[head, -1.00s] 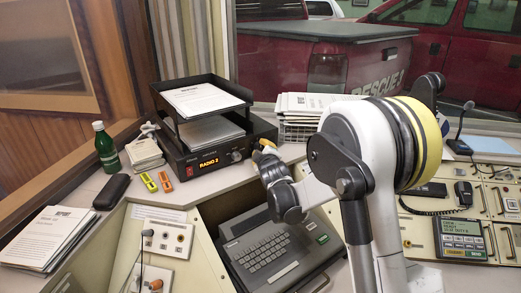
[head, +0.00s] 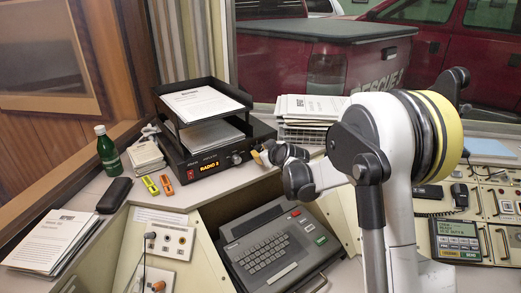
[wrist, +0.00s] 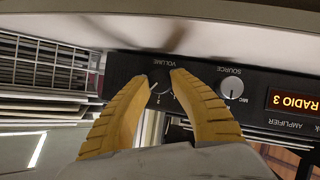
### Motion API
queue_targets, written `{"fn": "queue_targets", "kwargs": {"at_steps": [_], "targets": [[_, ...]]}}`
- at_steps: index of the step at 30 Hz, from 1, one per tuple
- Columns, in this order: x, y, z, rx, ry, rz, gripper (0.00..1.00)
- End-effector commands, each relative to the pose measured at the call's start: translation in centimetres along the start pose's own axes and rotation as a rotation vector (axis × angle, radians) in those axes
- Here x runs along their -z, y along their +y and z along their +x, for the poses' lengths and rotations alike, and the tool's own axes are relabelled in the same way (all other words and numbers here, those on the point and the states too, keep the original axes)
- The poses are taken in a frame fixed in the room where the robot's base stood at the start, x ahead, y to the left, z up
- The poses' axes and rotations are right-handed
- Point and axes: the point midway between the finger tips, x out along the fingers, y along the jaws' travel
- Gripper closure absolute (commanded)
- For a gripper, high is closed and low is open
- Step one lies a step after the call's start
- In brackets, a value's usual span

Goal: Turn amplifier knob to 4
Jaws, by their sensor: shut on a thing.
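The black amplifier (head: 190,173) stands on the desk under a paper tray. In the wrist view its front panel (wrist: 122,72) appears upside down. The volume knob (wrist: 160,80) lies between the yellow fingertips of my gripper (wrist: 161,77), which is shut on it. A few scale marks show around the knob, but its exact setting is hard to read.
A black tray (head: 171,115) with papers sits on the amplifier. A wire basket (head: 302,135) of papers stands to its right. A keyboard terminal (head: 270,245) lies below my gripper. A green bottle (head: 107,152) and two small coloured items (head: 158,184) are at left.

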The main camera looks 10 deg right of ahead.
Motion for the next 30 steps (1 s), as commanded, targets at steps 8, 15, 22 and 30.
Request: {"fn": "queue_targets", "kwargs": {"at_steps": [8,15,22,30], "targets": [[0.28,0.53,0.1,0.117,-0.011,0.234,1.0],[0.15,0.66,0.16,0.224,-0.026,0.436,1.0],[0.02,0.77,0.23,0.325,-0.039,0.626,1.0],[-0.07,0.83,0.29,0.425,-0.052,0.814,1.0]]}}
